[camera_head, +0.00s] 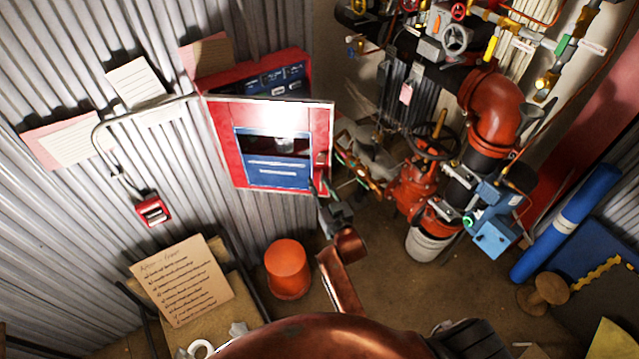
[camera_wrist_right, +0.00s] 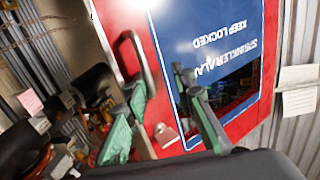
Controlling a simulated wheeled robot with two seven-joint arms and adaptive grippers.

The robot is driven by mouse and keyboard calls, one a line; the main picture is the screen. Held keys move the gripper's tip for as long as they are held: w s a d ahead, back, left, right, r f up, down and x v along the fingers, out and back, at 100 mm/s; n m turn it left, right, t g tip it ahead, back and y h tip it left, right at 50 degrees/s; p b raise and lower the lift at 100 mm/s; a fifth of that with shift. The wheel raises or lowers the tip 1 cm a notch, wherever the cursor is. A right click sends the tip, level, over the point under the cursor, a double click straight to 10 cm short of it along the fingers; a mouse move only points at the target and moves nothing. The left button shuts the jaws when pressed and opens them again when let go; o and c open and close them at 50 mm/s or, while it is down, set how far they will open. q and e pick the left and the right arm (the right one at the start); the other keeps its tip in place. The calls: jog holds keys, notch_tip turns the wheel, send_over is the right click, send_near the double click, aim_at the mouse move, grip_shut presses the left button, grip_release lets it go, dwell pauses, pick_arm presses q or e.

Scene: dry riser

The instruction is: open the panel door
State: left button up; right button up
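The red panel door (camera_head: 222,150) has a blue-framed window and stands swung out from the red wall cabinet (camera_head: 302,62), whose controls show above it. The door's handle (camera_head: 321,158) is at its right edge. In the right wrist view the door (camera_wrist_right: 208,134) fills much of the picture, with its lettering upside down, and the looped handle (camera_wrist_right: 145,62) is beside the left-hand finger. My right gripper (camera_head: 322,188) is at the door's lower right corner. Its green-padded fingers (camera_wrist_right: 160,84) are apart with nothing held between them; contact with the door is unclear. My left gripper is out of view.
Red valve and pipework (camera_head: 410,190) stand right of the door. An orange bucket-like object (camera_head: 287,268) is on the floor below it. A conduit (camera_head: 150,109) and a small red call box (camera_head: 153,210) are on the corrugated wall at left.

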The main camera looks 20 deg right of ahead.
jog(key=shift+s+d, duration=0.15)
jog(key=shift+s, duration=0.35)
jog(key=s, duration=1.1)
jog(key=shift+a, duration=0.25)
